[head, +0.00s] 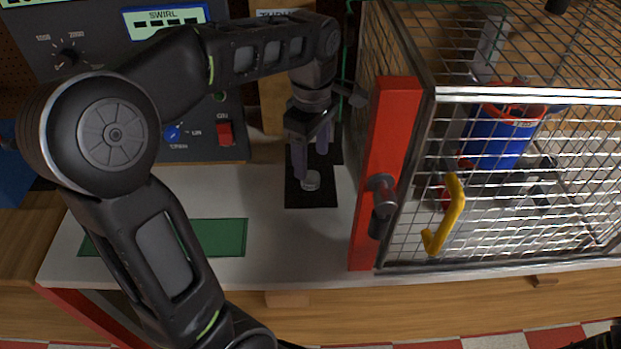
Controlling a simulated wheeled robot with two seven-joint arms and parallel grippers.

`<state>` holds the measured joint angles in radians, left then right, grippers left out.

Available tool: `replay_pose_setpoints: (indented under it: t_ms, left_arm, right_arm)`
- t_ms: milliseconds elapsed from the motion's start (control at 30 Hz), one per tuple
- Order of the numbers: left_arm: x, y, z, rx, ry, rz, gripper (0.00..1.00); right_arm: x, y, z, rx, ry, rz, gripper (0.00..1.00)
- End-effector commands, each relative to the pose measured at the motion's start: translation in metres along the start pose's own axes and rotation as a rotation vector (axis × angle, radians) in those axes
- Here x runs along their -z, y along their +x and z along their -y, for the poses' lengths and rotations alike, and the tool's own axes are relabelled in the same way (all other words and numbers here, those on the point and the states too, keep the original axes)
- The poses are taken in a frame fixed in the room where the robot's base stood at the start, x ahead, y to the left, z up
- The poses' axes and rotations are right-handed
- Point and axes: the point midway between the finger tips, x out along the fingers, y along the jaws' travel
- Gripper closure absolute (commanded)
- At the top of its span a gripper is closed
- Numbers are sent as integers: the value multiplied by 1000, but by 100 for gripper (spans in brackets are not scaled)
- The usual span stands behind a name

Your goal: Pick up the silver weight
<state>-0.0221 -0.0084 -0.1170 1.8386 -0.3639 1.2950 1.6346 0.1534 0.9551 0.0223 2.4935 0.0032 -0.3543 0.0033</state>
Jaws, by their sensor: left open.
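The silver weight (311,180) is a small round metal piece on a black mat (318,197) on the white bench, left of the cage. My left gripper (310,170) reaches over the mat from behind and points down, its two grey fingers apart. The fingertips are close to the weight, one at its left side and the other a little above and to its right. I cannot tell whether either finger touches it. My right gripper is not clearly in view; only a dark piece shows at the lower right edge.
A wire mesh cage (520,262) with a red post (385,140) and yellow handle (452,212) stands close to the right of the mat. A blue ducted unit (497,138) is inside. A control panel (85,95) stands behind. A green mat (222,237) lies at left.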

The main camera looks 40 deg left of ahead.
Motion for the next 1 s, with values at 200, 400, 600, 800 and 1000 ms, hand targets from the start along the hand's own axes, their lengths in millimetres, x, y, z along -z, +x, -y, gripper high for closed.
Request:
replay_pose_setpoints:
  t_ms: [200, 400, 600, 800, 1000]
  left_arm:
    - [0, 15, 1, 5, 1, 0, 37]
    - [1, 45, 1, 4, 1, 0, 37]
    - [1, 52, 0, 0, 0, 0, 37]
    - [1, 52, 0, 0, 0, 0, 37]
    - [1, 52, 0, 0, 0, 0, 37]
  right_arm:
    - [0, -6, 2, -1, 1, 1, 100]
    - [-1, -10, 3, -3, 2, 3, 100]
    - [-1, -10, 3, -4, 3, 3, 100]
    - [-1, -10, 3, -4, 3, 3, 100]
    - [-1, -10, 3, -3, 2, 3, 100]
